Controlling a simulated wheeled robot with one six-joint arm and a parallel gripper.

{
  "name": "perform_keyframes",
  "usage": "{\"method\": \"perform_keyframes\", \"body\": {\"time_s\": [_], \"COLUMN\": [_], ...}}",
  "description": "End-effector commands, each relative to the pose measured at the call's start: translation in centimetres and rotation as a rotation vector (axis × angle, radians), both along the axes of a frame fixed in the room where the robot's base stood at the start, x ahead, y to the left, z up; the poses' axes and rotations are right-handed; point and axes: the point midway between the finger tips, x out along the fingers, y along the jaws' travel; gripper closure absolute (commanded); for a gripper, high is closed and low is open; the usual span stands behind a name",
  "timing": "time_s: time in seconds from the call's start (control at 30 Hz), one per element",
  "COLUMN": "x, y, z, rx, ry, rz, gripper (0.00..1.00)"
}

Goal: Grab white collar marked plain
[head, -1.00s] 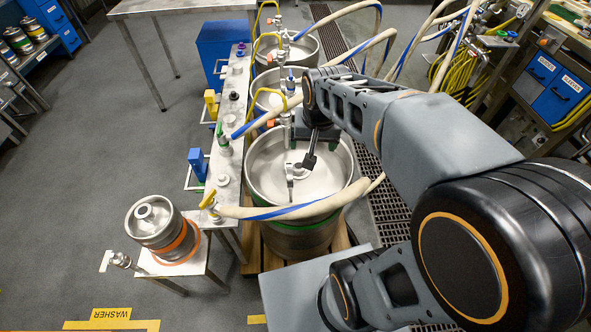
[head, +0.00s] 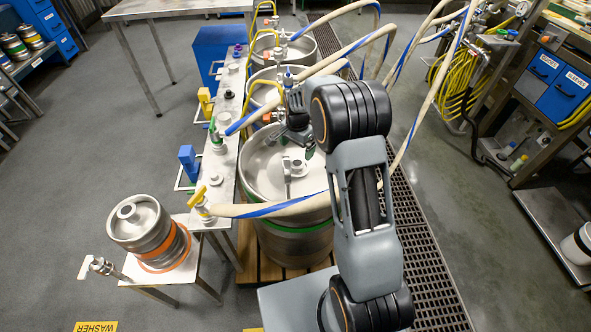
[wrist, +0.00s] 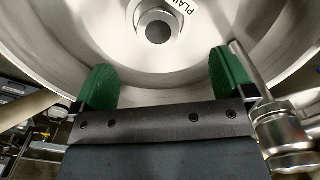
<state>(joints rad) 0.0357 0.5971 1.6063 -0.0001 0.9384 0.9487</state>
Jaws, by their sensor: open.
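A white piece lettered "PLAI" (wrist: 181,6) is cut off by the top edge of the wrist view, beside the round neck (wrist: 157,26) of a steel keg. I cannot tell whether it is the collar itself or a label. In the head view the large keg (head: 262,180) has a pale fitting (head: 298,166) at the centre of its top. My gripper (wrist: 165,88) is open and empty, its green fingers apart over the keg's inner rim. The neck lies ahead of the fingers, not between them. In the head view my gripper (head: 300,142) is over the keg's far side.
A narrow bench (head: 227,135) with several small white and coloured fittings stands left of the kegs. A hose (head: 270,208) crosses in front of the large keg. A metal pipe fitting (wrist: 275,130) is close to the right finger. A small keg (head: 140,222) stands front left.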

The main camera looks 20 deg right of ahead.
Motion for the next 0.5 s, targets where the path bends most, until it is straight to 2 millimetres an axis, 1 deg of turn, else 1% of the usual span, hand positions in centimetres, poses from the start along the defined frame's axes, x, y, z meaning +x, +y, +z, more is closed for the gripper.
{"method": "perform_keyframes", "body": {"time_s": [0.03, 0.2, 0.3, 0.5], "x": [-0.1, -0.1, -0.1, -0.1], "y": [0.0, 0.0, 0.0, 0.0], "z": [-1.1, -3.3, -3.9, -4.6], "rx": [0.000, 0.000, 0.000, 0.000], "ry": [0.004, 0.001, 0.001, 0.000], "rz": [0.000, 0.001, 0.002, 0.002], "gripper": [0.00, 0.00, 0.00, 0.00]}}
